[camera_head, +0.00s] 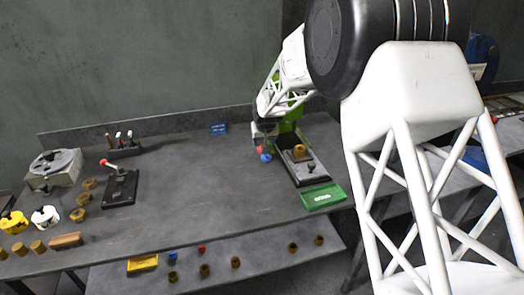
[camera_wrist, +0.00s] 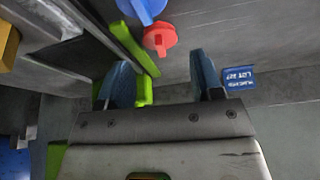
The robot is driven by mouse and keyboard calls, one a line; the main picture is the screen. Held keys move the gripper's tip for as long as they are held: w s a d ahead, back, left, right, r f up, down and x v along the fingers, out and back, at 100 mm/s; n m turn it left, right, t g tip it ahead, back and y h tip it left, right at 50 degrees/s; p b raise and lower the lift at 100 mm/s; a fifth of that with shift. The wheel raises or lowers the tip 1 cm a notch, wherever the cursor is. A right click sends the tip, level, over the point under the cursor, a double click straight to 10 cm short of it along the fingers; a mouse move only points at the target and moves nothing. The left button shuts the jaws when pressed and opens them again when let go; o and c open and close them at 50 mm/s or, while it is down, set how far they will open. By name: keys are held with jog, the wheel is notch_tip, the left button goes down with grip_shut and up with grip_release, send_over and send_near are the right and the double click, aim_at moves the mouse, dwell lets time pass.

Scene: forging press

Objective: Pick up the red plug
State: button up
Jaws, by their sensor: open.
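A red plug-like piece with a raised tab (camera_wrist: 160,38) lies just beyond my fingertips in the wrist view, roughly centred between them. It also shows as a small red spot (camera_head: 261,150) beside the green press in the head view. A blue piece of similar shape (camera_wrist: 146,9) is next to it. My gripper (camera_wrist: 162,78) is open, its two blue fingers apart with nothing between them. In the head view the gripper is mostly hidden behind my arm. Another small red piece (camera_head: 202,249) lies on the lower shelf.
A green press (camera_head: 289,121) with a dark base stands close to the red piece. A blue sign (camera_wrist: 238,77) is right of my fingers. A green sign (camera_head: 323,196) lies in front. A red-knobbed lever device (camera_head: 120,188) stands left. The table's middle is clear.

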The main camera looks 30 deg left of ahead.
jog(key=shift+f, duration=0.15)
jog(key=shift+x, duration=2.5)
jog(key=shift+w+a, duration=0.1)
jog(key=shift+w, duration=0.1)
jog(key=c, duration=0.4)
